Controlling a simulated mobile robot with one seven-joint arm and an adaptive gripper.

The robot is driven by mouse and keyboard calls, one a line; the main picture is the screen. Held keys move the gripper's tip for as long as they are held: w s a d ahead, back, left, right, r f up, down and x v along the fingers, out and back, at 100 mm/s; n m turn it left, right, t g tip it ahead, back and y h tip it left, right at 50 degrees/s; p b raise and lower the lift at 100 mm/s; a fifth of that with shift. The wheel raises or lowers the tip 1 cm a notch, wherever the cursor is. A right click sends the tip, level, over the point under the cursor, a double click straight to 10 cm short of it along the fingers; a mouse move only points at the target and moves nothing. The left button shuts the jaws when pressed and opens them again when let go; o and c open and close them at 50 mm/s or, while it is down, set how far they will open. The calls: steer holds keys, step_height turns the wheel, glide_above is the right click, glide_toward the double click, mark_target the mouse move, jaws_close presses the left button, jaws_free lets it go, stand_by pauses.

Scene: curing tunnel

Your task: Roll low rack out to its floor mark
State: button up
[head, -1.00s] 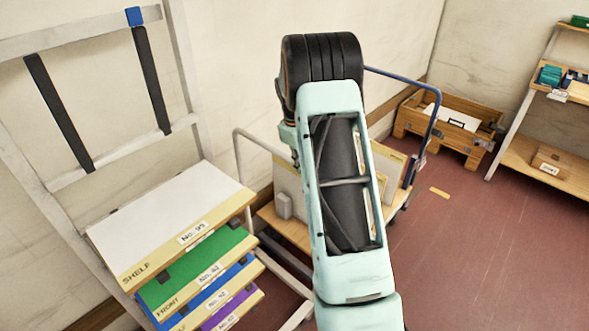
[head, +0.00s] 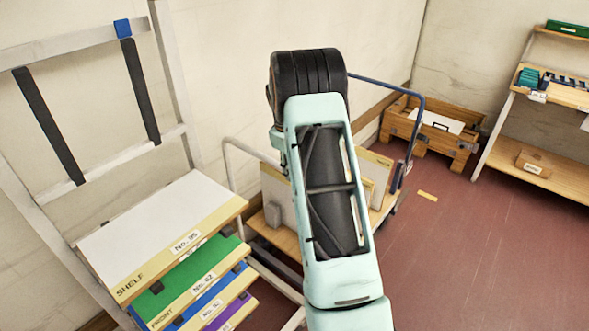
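A low wheeled wooden rack (head: 272,235), with upright boards on it, stands by the back wall behind my arm. It has a grey tube handle (head: 228,165) at its left end and a blue tube handle (head: 421,118) at its right end. My arm hides its middle. A short yellow floor mark (head: 427,195) lies on the red floor to the right of the rack, apart from it. My gripper is not visible; only my arm's links show, in front of the rack.
A tall pale rack frame (head: 172,80) with stacked coloured shelves (head: 190,290) stands close at left. A wooden crate (head: 400,128) sits in the back corner. A shelf unit (head: 560,178) stands at right. The red floor (head: 480,265) at front right is clear.

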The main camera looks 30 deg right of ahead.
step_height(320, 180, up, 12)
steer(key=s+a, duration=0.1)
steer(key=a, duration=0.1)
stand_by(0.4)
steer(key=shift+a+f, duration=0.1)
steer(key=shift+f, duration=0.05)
